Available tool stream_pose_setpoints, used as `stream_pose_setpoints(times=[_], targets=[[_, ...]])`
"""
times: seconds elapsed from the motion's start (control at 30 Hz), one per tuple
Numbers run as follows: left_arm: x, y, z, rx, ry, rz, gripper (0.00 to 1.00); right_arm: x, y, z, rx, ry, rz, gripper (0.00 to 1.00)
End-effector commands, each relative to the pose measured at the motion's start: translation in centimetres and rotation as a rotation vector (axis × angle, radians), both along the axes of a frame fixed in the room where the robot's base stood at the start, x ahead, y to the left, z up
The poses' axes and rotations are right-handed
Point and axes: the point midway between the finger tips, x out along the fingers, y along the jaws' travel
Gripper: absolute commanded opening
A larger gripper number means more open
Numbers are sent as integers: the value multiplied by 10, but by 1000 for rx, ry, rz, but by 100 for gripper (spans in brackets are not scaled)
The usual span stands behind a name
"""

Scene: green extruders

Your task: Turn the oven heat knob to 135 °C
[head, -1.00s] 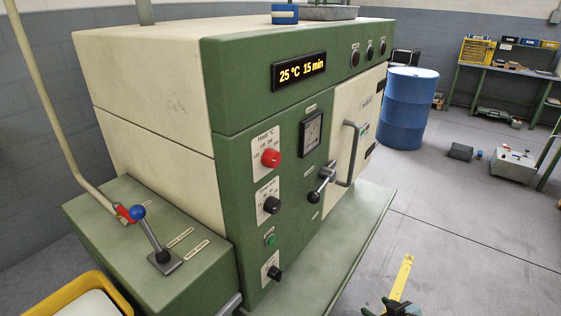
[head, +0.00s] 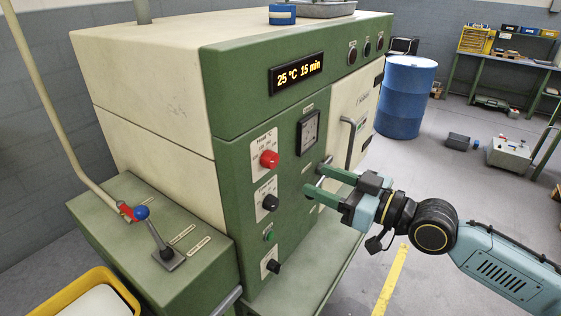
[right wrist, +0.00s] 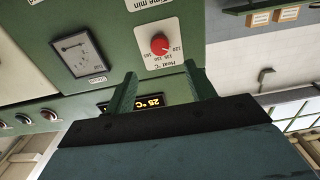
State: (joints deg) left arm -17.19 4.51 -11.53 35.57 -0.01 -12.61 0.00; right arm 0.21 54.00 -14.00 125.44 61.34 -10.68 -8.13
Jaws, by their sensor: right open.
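The red heat knob (head: 269,159) sits on a white scale plate on the green front panel of the oven, below the display (head: 298,73), which reads 25 °C 15 min. In the right wrist view the red knob (right wrist: 159,45) shows beyond the fingers, with its numbered plate around it. My right gripper (head: 322,181) is open and empty. Its green fingers point at the panel, to the right of and a little below the knob, apart from it. My left gripper is not in view.
A black knob (head: 270,202) and a green button (head: 268,236) sit below the red knob. A blue barrel (head: 405,96) stands beyond the oven.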

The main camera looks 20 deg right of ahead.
Motion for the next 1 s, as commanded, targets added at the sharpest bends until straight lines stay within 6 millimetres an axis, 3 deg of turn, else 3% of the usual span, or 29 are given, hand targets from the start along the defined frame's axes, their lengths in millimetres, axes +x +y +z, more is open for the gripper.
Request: stream_pose_setpoints(times=[0.53,1.0], targets=[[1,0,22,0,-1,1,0,74,57,1,3,1,-2,55],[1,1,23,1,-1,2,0,84,65,-1,-1,1,-1,55]])
